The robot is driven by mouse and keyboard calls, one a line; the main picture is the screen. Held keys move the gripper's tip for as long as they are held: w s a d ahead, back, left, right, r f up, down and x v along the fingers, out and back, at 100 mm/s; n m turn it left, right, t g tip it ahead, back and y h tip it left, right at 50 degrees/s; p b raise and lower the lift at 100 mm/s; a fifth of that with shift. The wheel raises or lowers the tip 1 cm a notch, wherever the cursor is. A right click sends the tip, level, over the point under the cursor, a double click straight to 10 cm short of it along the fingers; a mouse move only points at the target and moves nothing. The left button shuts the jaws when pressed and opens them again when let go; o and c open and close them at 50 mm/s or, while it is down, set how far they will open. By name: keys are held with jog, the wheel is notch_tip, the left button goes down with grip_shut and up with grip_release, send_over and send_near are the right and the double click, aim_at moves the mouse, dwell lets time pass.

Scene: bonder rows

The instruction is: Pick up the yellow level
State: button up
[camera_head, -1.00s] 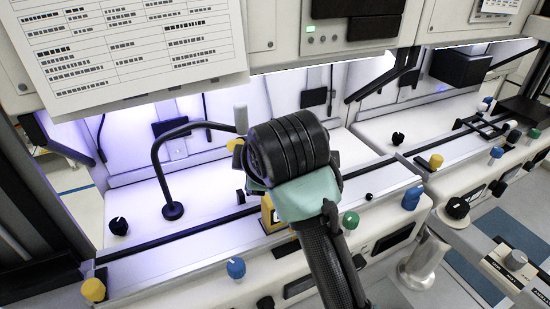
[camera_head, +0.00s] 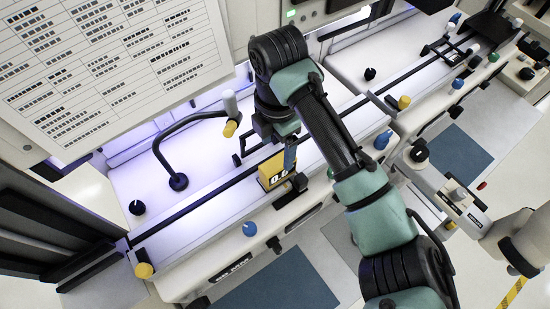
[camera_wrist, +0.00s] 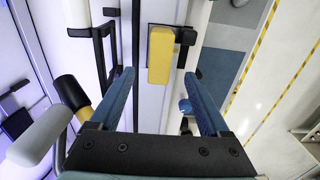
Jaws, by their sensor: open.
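In the wrist view the yellow level (camera_wrist: 160,56) shows from above as an upright yellow bar on a dark base. My gripper (camera_head: 290,158) is over the ledge, close to the level, and its blue finger hides part of the level in the head view. In the wrist view my gripper (camera_wrist: 158,78) is open and empty, with the level between and beyond the fingertips. Contact is not visible.
A bent black arm with a grey handle and yellow knob (camera_head: 230,129) rises left of the level; its grey end (camera_wrist: 45,132) is beside my gripper's left finger. A blue knob (camera_head: 250,229) and a black fitting (camera_head: 290,190) are along the front edge. A printed sheet (camera_head: 110,70) hangs above.

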aim_at(278, 163)
notch_tip(278, 163, down, 5)
jog(key=shift+r+p, duration=0.15)
jog(key=shift+p, duration=0.45)
jog(key=shift+d+f+p, duration=0.1)
jog(key=shift+f+p, duration=0.45)
jog(key=shift+p, duration=0.05)
jog(key=shift+w+f+p, duration=0.1)
jog(key=shift+f+p, duration=0.6)
jog(key=shift+f, duration=1.45)
jog(key=shift+r, duration=0.1)
grip_shut()
